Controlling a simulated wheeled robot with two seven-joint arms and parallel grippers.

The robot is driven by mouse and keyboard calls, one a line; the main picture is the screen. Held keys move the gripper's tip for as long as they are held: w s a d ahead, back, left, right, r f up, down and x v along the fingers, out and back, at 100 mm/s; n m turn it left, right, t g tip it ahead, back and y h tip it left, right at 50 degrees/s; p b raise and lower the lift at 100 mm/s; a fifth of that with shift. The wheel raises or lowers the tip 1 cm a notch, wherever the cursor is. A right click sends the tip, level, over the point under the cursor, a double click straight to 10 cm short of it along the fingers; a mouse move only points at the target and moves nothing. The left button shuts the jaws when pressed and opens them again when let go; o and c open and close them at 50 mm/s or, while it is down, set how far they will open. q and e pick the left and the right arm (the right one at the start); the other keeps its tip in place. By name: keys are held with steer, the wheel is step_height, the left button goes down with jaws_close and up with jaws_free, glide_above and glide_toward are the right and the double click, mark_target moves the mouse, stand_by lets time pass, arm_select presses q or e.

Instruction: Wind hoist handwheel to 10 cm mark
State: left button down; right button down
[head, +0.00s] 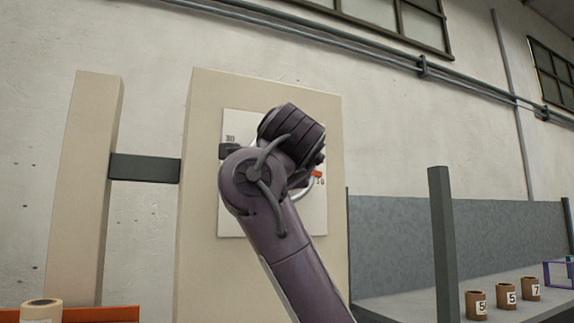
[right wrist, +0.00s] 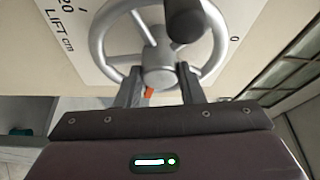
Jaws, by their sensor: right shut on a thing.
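The handwheel (right wrist: 158,58) is a grey metal wheel with spokes and a round hub, on a white scale plate (head: 232,215) fixed to a beige panel. A dark cylindrical knob (right wrist: 185,18) stands out from its rim. An orange pointer (head: 317,174) sits by the "10" mark, and an orange bit shows between the fingers. My right arm hides most of the wheel in the head view. My left gripper is out of view.
A grey bench (head: 400,308) with several numbered brown pots (head: 506,296) and a dark post (head: 443,240) stands at the right. A beige post (head: 85,180) and an orange shelf edge (head: 100,314) are at the left. Pipes run along the wall above.

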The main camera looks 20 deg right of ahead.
stand_by(0.4)
steer(key=c, duration=1)
jaws_free()
steer(key=shift+o, duration=0.2)
steer(key=b+v, duration=0.6)
steer(key=v, duration=0.1)
steer(key=shift+s, duration=0.3)
